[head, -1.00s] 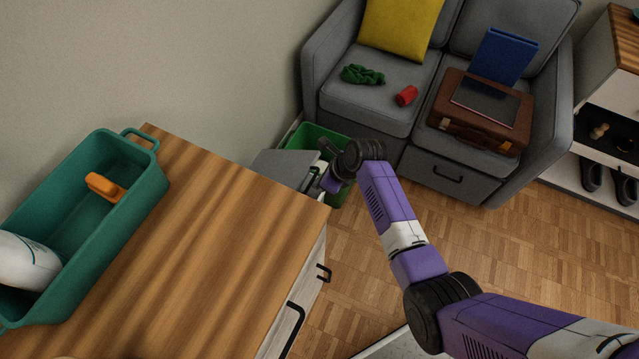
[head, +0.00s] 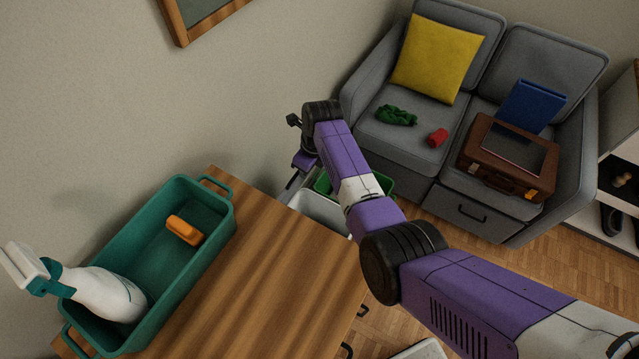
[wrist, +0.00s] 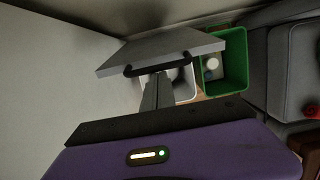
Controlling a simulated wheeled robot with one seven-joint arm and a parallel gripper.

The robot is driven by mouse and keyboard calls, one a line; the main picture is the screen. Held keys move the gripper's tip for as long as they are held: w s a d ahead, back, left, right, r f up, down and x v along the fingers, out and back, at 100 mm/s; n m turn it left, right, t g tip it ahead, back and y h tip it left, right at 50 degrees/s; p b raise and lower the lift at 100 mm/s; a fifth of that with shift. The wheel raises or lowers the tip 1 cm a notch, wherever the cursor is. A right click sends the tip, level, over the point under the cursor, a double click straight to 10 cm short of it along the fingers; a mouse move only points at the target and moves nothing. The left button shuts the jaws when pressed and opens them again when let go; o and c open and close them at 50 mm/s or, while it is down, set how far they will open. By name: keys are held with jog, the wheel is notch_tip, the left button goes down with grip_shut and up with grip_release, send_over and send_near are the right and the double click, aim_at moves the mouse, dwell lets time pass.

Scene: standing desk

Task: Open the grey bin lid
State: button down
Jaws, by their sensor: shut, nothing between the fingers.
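The grey bin lid (wrist: 160,50) stands raised and tilted in the wrist view, with a black bar handle (wrist: 158,66) along its near edge. Below it the open grey bin (wrist: 183,86) shows its pale inside; in the head view the bin (head: 318,208) sits just beyond the desk's far end. My gripper (wrist: 159,78) is shut and points at the handle from below. Its tips are at or very close to the handle; I cannot tell if they touch. In the head view my arm hides most of the lid and the fingers.
A green bin (wrist: 228,65) with small items inside stands right of the grey bin. The wooden desk (head: 275,270) holds a teal basket (head: 150,262) with a spray bottle (head: 105,293). A grey sofa (head: 415,155) is close on the right; a wall is on the left.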

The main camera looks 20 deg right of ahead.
jog(key=w+a+r+b, duration=0.1)
jog(key=w+a+b, duration=0.6)
jog(key=w+b, duration=0.2)
jog(key=shift+w+r+b, duration=0.3)
jog(key=shift+b, duration=0.5)
jog(key=p+v, duration=0.2)
jog(key=v, duration=0.5)
jog(key=shift+r, duration=0.4)
